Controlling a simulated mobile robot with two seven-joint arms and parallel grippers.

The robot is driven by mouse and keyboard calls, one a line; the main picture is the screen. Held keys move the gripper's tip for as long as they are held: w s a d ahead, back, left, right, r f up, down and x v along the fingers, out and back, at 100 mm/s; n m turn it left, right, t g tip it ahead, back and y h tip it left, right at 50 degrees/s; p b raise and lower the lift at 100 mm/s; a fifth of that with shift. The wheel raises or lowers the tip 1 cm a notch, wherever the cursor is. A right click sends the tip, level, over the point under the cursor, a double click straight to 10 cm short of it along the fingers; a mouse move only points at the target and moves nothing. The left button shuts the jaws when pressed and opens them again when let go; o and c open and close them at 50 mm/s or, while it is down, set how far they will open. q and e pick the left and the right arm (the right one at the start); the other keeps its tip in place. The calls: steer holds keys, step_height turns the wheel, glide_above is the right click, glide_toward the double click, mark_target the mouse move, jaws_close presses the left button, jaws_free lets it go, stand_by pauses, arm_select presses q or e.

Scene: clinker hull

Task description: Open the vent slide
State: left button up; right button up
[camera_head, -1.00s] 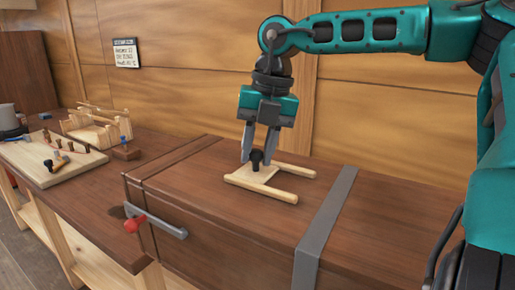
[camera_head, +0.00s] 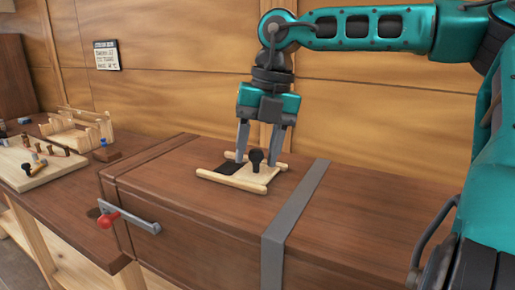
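The vent slide is a pale wooden plate (camera_head: 263,176) with a black knob (camera_head: 256,157), set between two light wooden rails (camera_head: 231,181) on top of the brown chest. The plate sits toward the right end of the rails. A dark vent opening (camera_head: 231,168) shows to its left. My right gripper (camera_head: 259,161) points down over the slide with its grey fingers spread, one on each side of the knob and apart from it. My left gripper is not in view.
A side bench at left holds a pegged board (camera_head: 52,170) and a wooden rack (camera_head: 75,132). The chest top right of the strap is clear.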

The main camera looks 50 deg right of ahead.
mark_target(271, 171)
steer(key=shift+o, duration=0.4)
steer(key=shift+r, duration=0.1)
steer(key=shift+d+r, duration=0.1)
steer(key=shift+r, duration=0.25)
step_height(271, 171, up, 12)
steer(key=s+d+p, duration=0.1)
steer(key=shift+s+d, duration=0.3)
steer(key=shift+d, duration=0.05)
steer(key=shift+f, duration=0.15)
